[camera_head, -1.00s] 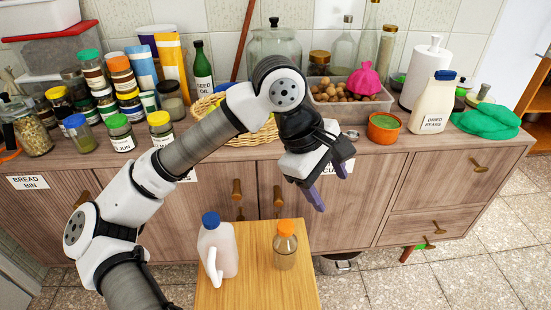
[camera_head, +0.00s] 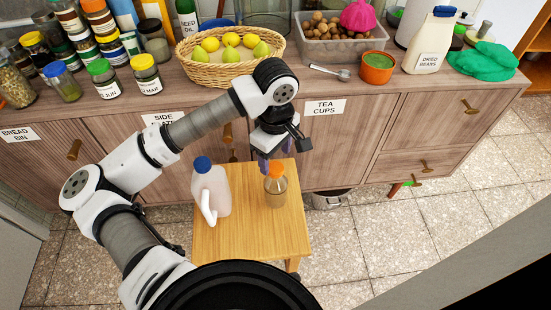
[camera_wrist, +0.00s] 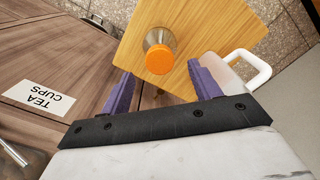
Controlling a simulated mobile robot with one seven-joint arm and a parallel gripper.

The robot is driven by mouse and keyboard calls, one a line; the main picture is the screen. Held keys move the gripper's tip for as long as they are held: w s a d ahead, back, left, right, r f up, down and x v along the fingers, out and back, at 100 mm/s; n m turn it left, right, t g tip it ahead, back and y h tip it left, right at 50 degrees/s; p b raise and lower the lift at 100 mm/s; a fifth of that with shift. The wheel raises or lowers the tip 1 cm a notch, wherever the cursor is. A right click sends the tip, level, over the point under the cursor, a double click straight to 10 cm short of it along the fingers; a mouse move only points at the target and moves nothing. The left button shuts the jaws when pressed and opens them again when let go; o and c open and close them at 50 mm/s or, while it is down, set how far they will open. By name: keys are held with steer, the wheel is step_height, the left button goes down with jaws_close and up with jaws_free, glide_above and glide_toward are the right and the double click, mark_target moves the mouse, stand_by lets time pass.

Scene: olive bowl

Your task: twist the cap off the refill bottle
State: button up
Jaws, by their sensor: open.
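A small clear bottle (camera_head: 275,191) with an orange cap (camera_head: 276,168) stands upright on a small wooden table (camera_head: 240,241). A whitish jug (camera_head: 217,187) with a handle and a blue cap (camera_head: 202,164) stands to its left. No label shows which one is the refill bottle. My gripper (camera_head: 275,157) is open and empty, its purple fingers close to the orange cap. In the wrist view the orange cap (camera_wrist: 160,60) shows ahead, between the fingertips of my gripper (camera_wrist: 160,73); I cannot tell the remaining gap. The jug (camera_wrist: 231,73) lies partly behind the right finger there.
A wooden cabinet (camera_head: 353,139) runs behind the table, its top crowded with jars, a fruit basket (camera_head: 205,73), a crate of nuts (camera_head: 343,50) and an orange bowl (camera_head: 377,68). A metal pot (camera_head: 329,200) is on the floor. Tiled floor lies open at the right.

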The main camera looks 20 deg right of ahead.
mark_target(276, 167)
steer(key=shift+f, duration=1.8)
steer(key=c, duration=1)
steer(key=shift+f+n+b, duration=0.1)
steer(key=shift+n+b, duration=0.45)
steer(key=shift+n, duration=0.25)
steer(key=shift+c, duration=0.2)
steer(key=shift+n+b, duration=0.9)
steer(key=shift+n, duration=0.6)
steer(key=shift+n+b, duration=0.7)
steer(key=shift+n, duration=0.1)
steer(key=shift+n+b, duration=0.9)
steer(key=shift+n, duration=0.6)
